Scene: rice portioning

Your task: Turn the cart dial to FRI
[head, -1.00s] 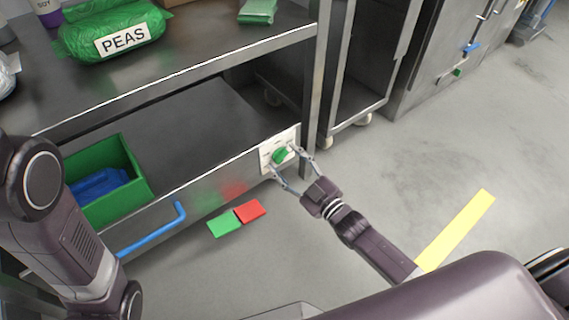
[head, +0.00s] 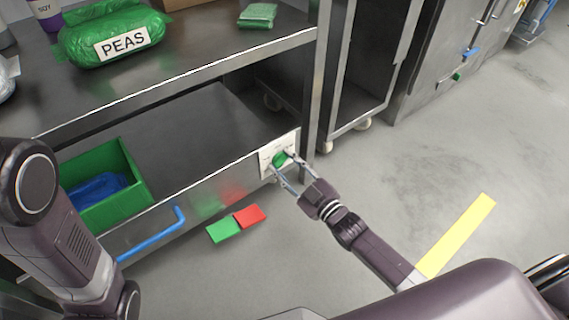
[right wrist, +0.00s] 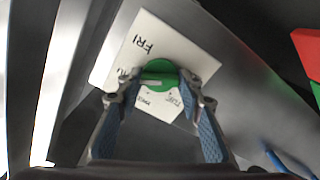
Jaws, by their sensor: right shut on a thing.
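The green dial (head: 279,160) sits on a white label plate (head: 291,140) at the right end of the cart's lower front. In the right wrist view the round dial (right wrist: 160,72) shows between my fingers, with the plate (right wrist: 183,40) behind it. The word FRI is readable on the plate, up and left of the dial; other labels are partly hidden or too small to read surely. Where the dial points is unclear. My right gripper (head: 283,164) is shut on the dial, one finger on each side (right wrist: 156,100). My left gripper is out of view.
The cart's upper shelf holds a green PEAS bag (head: 112,38). A green bin (head: 138,170) with blue contents stands on the lower shelf. A blue handle (head: 150,236) sticks out in front. Green and red floor squares (head: 250,216) lie below.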

